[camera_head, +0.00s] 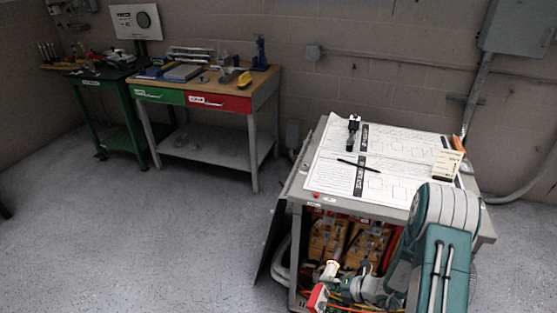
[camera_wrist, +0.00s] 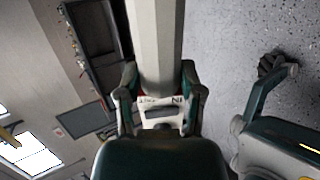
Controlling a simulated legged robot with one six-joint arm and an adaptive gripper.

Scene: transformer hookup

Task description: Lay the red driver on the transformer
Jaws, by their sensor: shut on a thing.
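My gripper (camera_wrist: 160,105) is shut on a pale, faceted body, which I take to be the red driver (camera_wrist: 157,45), with a red edge showing between the fingers. In the head view, my gripper (camera_head: 343,284) is low in front of the grey bench. The driver's red end with a white edge (camera_head: 318,298) shows there, with a pale round part above it. The fingers and wrist hide some of the driver.
The grey bench (camera_head: 296,192) has printed sheets on top, with a black device (camera_head: 352,131), a black pen (camera_head: 358,165), a cream box (camera_head: 446,165) and an orange-handled item (camera_head: 457,143). A workbench (camera_head: 263,97) with tools stands back left.

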